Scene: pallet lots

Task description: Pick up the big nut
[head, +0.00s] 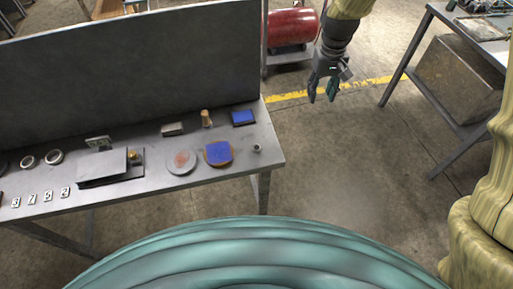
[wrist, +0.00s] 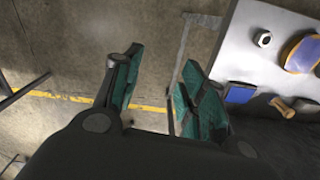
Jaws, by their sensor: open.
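The big nut (head: 257,148) is a small grey ring-like piece standing alone near the right end of the grey workbench (head: 225,172). It also shows in the wrist view (wrist: 263,39), at the upper right on the bench top. My gripper (head: 321,95) hangs over open floor to the right of the bench, well apart from the nut. In the wrist view my gripper (wrist: 160,100) has its two green-padded fingers spread with nothing between them.
Near the nut lie a blue-topped round piece (head: 218,153), a grey disc (head: 181,162), a blue box (head: 243,118) and a wooden-looking peg (head: 206,118). A tall dark panel (head: 130,70) backs the bench. A second table (head: 418,52) stands at right. Floor between is clear.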

